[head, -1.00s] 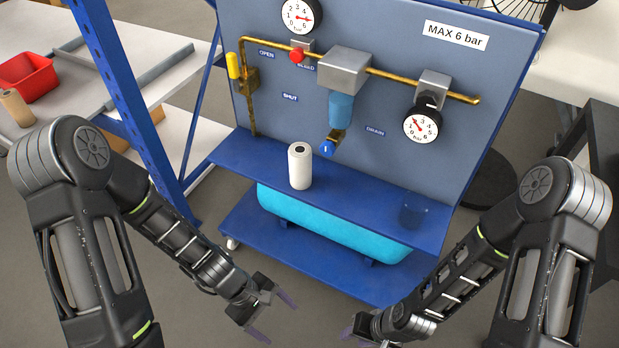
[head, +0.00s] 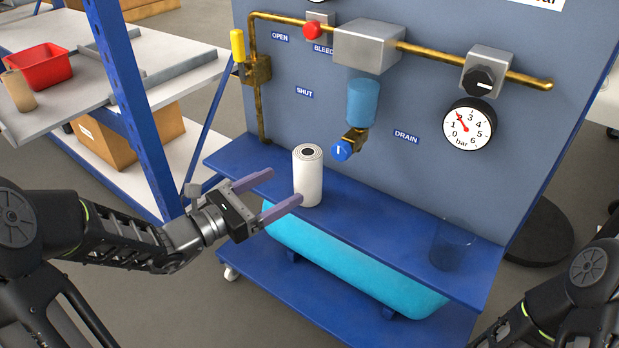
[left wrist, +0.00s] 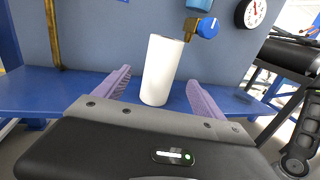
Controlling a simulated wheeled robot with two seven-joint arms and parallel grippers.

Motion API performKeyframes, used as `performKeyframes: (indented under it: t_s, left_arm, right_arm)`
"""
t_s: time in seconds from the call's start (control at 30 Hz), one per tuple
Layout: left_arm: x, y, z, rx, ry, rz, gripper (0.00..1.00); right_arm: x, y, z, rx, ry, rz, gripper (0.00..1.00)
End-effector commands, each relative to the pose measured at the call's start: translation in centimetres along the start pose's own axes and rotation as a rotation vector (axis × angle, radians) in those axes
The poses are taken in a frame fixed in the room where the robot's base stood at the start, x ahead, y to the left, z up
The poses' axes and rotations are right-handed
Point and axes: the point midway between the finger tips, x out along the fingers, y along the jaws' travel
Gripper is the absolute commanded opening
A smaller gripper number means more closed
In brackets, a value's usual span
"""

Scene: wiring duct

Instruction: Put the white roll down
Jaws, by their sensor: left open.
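The white roll (head: 308,178) stands upright on the blue shelf (head: 380,218) in front of the grey panel. My left gripper (head: 270,190) is open at the left of the roll, with its purple fingers pointing at it. In the left wrist view the white roll (left wrist: 161,72) shows between and beyond the two spread fingers of the left gripper (left wrist: 160,95); I cannot tell whether either finger touches it. Part of my right arm shows at the lower right of the head view, but its gripper is out of frame.
A blue drain knob (head: 343,150) and filter bowl (head: 362,103) hang above and right of the roll. A transparent dark cup (head: 452,245) stands at the shelf's right end. The shelf between is clear. A blue rack post (head: 133,105) stands left. A turquoise tank (head: 350,265) lies below.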

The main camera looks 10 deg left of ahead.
Motion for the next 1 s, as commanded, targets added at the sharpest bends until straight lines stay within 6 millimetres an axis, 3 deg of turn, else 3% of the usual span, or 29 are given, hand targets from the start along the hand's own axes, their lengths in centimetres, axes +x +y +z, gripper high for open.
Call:
performKeyframes:
  t_s: [0.3, 0.67, 1.0]
  left_arm:
    - [2.6, -0.1, -0.1, 0.001, 0.002, -0.002, 0.8]
    - [3.1, -0.1, -0.2, 0.001, 0.001, -0.003, 0.8]
    - [7.5, -0.2, -0.2, 0.0, 0.001, -0.004, 0.8]
  right_arm:
    - [0.8, 0.2, -0.1, 0.0, 0.004, 0.0, 0.36]
    - [1.0, 0.3, -0.1, 0.0, 0.004, 0.0, 0.36]
    - [2.8, 0.9, -0.3, 0.001, 0.013, 0.0, 0.36]
